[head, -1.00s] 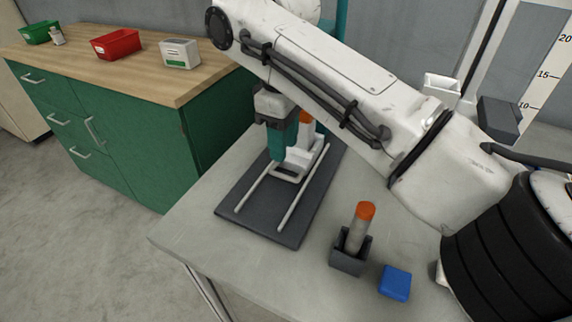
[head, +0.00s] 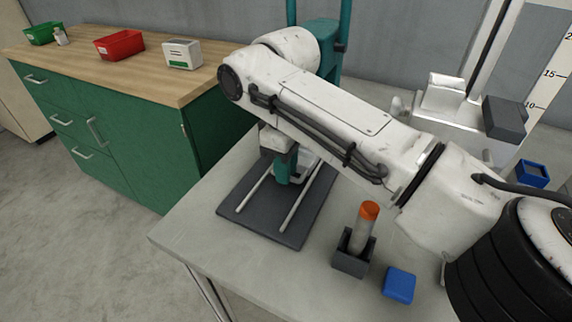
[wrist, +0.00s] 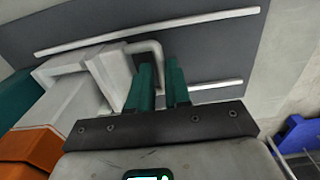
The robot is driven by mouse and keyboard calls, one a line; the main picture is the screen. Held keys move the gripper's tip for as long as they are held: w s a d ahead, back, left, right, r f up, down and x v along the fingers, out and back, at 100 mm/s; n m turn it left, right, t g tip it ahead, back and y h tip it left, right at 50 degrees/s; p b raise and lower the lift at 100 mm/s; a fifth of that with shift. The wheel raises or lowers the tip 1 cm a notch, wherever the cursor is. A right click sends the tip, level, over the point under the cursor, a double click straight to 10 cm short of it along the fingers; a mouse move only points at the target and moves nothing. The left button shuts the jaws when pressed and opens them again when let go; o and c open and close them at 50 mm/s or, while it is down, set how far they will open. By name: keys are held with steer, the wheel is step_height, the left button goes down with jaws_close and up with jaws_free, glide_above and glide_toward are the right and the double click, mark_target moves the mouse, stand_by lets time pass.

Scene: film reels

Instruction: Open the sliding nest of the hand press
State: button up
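The hand press stands at the back of the grey table, with a dark base plate (head: 240,205) and two pale rails (head: 297,200). The white sliding nest (wrist: 110,72) sits at the press end of the rails, with a pale U-shaped handle (wrist: 150,47) pointing along them. In the head view my arm hides most of the nest and handle. My gripper (wrist: 159,72) has its teal fingers close together, one on each side of the handle's cross bar, with little visible gap. It also shows low over the plate in the head view (head: 286,167).
A dark holder (head: 351,262) with an orange-topped cylinder (head: 367,222) and a blue block (head: 399,285) stand at the table's front. A blue tray (head: 532,173) lies at the right. The front part of the base plate is clear.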

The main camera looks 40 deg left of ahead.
jaws_close()
stand_by(1.0)
